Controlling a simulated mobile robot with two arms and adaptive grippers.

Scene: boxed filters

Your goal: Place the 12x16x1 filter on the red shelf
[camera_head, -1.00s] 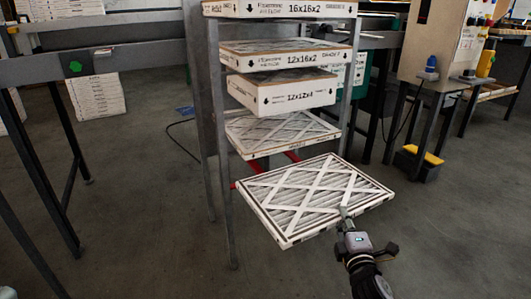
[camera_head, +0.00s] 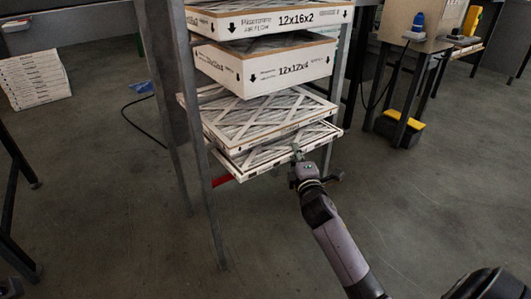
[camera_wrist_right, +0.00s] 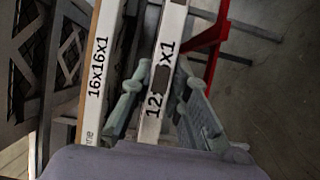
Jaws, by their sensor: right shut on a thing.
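The thin white 12x16x1 filter (camera_head: 270,156) lies nearly flat inside the rack, just below another filter. My right gripper (camera_head: 298,156) is shut on its front edge. In the right wrist view the filter's labelled edge (camera_wrist_right: 155,95) sits between the fingers (camera_wrist_right: 160,92), and one finger pad covers part of the print. A bit of the red shelf (camera_head: 222,181) shows under the filter's left side, and a red bar (camera_wrist_right: 211,42) shows in the wrist view. Whether the filter touches the shelf is hidden. My left gripper is not in view.
The 16x16x1 filter (camera_head: 262,116) lies close above, also seen in the wrist view (camera_wrist_right: 97,75). Boxed 12x12x4 (camera_head: 270,72) and 12x16x2 (camera_head: 275,18) filters are higher. Grey rack posts (camera_head: 191,120) flank the shelves. Floor in front is clear.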

